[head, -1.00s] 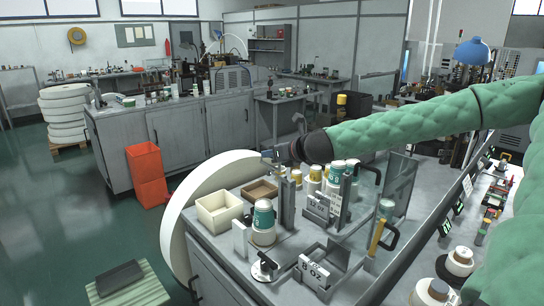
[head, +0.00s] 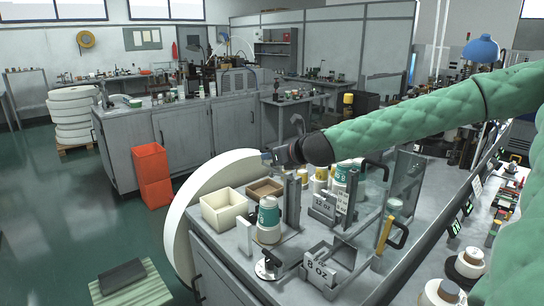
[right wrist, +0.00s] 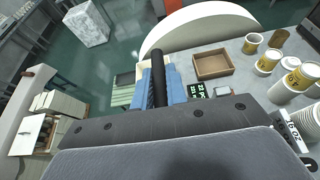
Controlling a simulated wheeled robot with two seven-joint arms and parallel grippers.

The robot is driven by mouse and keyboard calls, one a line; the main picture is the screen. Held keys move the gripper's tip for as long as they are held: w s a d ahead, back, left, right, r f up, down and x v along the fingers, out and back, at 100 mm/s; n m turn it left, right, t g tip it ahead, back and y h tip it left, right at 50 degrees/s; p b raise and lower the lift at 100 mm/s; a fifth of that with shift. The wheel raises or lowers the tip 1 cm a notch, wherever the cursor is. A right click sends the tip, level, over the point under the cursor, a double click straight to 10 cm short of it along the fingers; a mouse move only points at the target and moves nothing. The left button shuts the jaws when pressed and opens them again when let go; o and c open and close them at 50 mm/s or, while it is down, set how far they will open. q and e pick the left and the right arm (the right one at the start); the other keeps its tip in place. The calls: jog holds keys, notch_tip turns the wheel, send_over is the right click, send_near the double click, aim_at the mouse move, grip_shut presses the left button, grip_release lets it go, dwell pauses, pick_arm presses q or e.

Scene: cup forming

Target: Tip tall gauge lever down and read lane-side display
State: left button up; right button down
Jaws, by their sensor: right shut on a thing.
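My right gripper (head: 267,156) is at the far left of the grey bench, above the brown box, beside the white disc. In the right wrist view its blue fingers (right wrist: 157,85) are shut on a black rod-like lever (right wrist: 158,68), which stands up between them. A small dark display with green characters (right wrist: 195,91) shows just right of the fingers; its text is too small to read surely. The lever's base is hidden. Several small green-lit displays (head: 455,228) stand along the bench's right side, also unreadable. My left gripper is not in view.
A cream bin (head: 222,211) and a brown box (right wrist: 212,65) stand near the gripper. A green-and-white cup (head: 268,222), an 8 OZ block (head: 322,268), a 12 OZ block (head: 325,206) and clear panels crowd the bench. A large white disc (head: 185,195) stands at its left edge.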

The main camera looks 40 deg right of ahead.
jog(key=c, duration=1.4)
grip_release()
jog(key=shift+s, duration=0.1)
